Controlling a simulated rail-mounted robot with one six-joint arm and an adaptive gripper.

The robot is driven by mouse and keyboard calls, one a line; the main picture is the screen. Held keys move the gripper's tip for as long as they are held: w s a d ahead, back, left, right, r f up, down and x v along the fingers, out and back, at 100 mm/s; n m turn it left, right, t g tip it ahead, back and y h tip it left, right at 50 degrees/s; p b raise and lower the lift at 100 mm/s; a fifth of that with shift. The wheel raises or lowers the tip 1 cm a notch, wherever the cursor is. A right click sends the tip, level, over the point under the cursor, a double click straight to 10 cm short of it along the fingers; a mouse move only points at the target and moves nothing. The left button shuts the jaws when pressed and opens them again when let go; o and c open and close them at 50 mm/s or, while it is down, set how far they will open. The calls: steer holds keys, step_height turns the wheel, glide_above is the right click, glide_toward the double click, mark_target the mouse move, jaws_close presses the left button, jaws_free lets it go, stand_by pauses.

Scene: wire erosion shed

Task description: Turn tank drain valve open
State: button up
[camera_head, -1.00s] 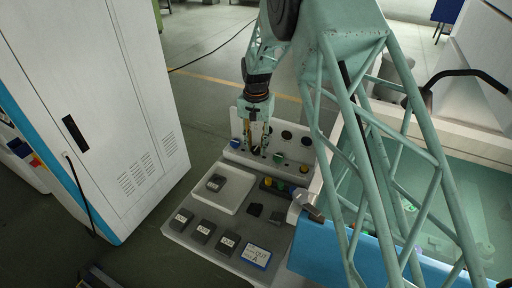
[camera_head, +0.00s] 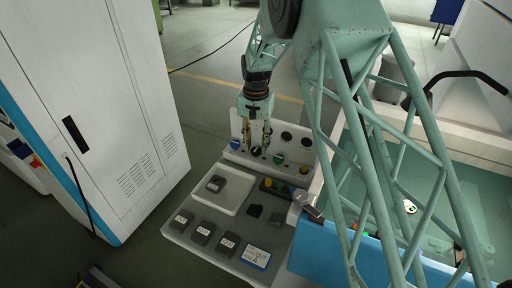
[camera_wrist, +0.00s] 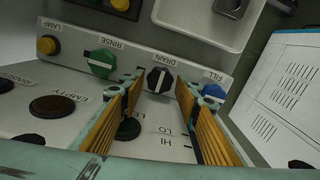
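The drain valve is a black knob (camera_wrist: 160,80) with a white mark, under the word DRAIN on a light grey panel (camera_wrist: 60,120). In the wrist view its grip bar points roughly up and down the picture. My gripper (camera_wrist: 159,92) is open, with one finger on each side of the knob; I cannot tell whether either touches it. In the head view my gripper (camera_head: 257,146) reaches down to the panel, and the black knob (camera_head: 256,152) shows between its fingertips.
The blue FILL knob (camera_wrist: 214,91) is close beside the right finger. The green RINSE knob (camera_wrist: 102,63) and yellow LAMP button (camera_wrist: 48,45) are on the left. A white cabinet (camera_head: 90,90) stands left of the bench. A liquid-filled tank (camera_head: 485,185) is on the right.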

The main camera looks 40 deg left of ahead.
mark_target(256, 149)
step_height(256, 149, up, 11)
stand_by(0.6)
steer(key=shift+f, duration=0.1)
stand_by(0.5)
